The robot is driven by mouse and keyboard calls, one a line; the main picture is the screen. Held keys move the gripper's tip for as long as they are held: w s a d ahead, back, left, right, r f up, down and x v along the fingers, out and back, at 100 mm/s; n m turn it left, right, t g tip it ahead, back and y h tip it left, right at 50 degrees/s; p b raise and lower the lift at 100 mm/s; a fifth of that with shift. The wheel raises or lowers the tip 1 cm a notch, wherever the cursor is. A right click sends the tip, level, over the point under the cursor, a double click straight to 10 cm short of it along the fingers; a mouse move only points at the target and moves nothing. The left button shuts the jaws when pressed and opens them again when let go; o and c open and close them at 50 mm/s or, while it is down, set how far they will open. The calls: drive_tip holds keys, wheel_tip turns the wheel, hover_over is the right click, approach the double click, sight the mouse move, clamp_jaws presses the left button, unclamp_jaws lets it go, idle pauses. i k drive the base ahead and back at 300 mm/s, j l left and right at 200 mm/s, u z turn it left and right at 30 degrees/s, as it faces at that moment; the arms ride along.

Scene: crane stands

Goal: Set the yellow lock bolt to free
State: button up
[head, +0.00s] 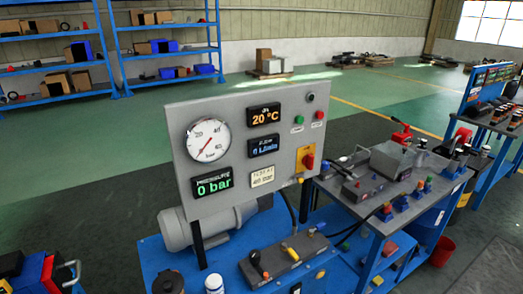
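A small yellow part (290,252), which may be the yellow lock bolt, sits on a long grey block (283,262) on the blue base below the gauge panel. A black lever (257,262) stands at the left end of the same block. The yellow part is too small to tell its setting, and I can read no "free" mark. Another small yellow piece (300,179) shows at the panel's lower right edge. My gripper is not in view.
The grey panel (240,195) stands behind the block, with a round gauge (208,140) and a red switch on a yellow plate (306,160). A workbench (372,215) with tools stands to the right. Blue shelves (115,55) stand far back; green floor between is open.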

sight(299, 178)
drive_tip(key=i+l+u, duration=0.2)
drive_tip(key=l, duration=0.15)
drive_tip(key=i+l+u, duration=0.2)
drive_tip(key=l, duration=0.2)
drive_tip(key=l+u, duration=0.2)
drive_tip(key=l, duration=0.2)
